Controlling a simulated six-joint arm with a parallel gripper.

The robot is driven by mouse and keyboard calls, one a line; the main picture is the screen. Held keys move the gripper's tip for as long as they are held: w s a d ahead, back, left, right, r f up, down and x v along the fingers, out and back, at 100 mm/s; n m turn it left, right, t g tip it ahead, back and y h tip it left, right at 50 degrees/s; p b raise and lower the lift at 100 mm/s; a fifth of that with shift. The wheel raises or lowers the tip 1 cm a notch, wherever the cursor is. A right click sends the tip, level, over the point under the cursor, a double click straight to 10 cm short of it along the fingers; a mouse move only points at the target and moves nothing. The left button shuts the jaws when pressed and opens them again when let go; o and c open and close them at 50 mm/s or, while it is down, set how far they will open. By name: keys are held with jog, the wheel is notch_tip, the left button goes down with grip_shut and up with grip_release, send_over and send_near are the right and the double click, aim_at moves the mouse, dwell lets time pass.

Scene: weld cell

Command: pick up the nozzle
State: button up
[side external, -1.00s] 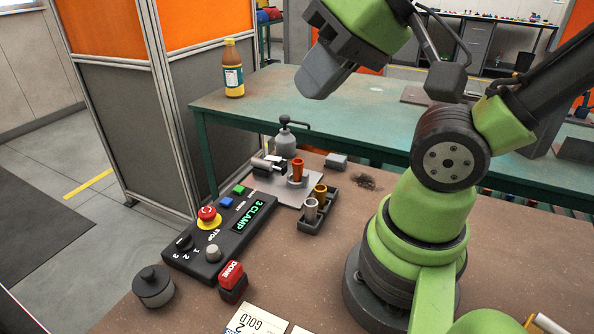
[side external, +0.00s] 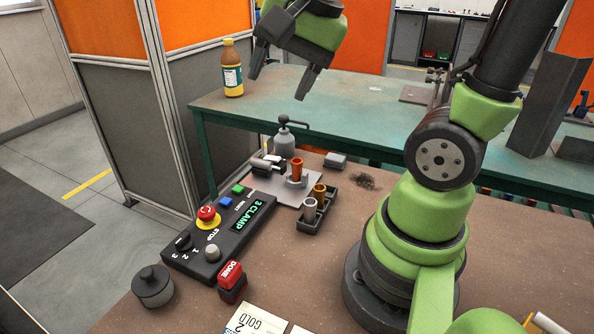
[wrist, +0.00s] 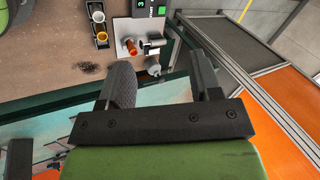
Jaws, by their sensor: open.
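A copper-orange nozzle (side external: 297,168) stands upright on the grey fixture plate (side external: 312,186), beside a small clamp (side external: 268,163). A gold nozzle (side external: 320,191) and a silver nozzle (side external: 310,209) stand in a dark two-pocket tray (side external: 327,218) on the brown bench. The wrist view also shows the copper nozzle (wrist: 131,46), the gold one (wrist: 102,37) and the silver one (wrist: 98,16). My gripper (side external: 279,87) is open and empty, high above and behind the fixture in the side view. Its fingers (wrist: 163,75) point toward the bench in the wrist view.
A black control box (side external: 222,235) with a red stop button and a red DONE button (side external: 231,275) are at the front left. A sauce bottle (side external: 232,68) stands on the green table (side external: 375,100).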

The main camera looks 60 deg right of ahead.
jog(key=w+d+f+m+g, duration=0.2)
jog(key=w+d+f+m, duration=0.25)
jog(key=m, duration=0.25)
jog(key=m+g, duration=0.3)
jog(key=m, duration=1)
send_over(297, 161)
jog(key=f, duration=1.1)
jog(key=shift+s+a+f, duration=0.1)
jog(key=shift+a+f, duration=0.25)
notch_tip(297, 161, down, 4)
jog(key=shift+d+f, duration=0.1)
jog(key=shift+f, duration=0.15)
jog(key=f, duration=0.5)
jog(key=shift+d+f, duration=0.3)
jog(key=shift+c, duration=0.2)
jog(key=c, duration=1)
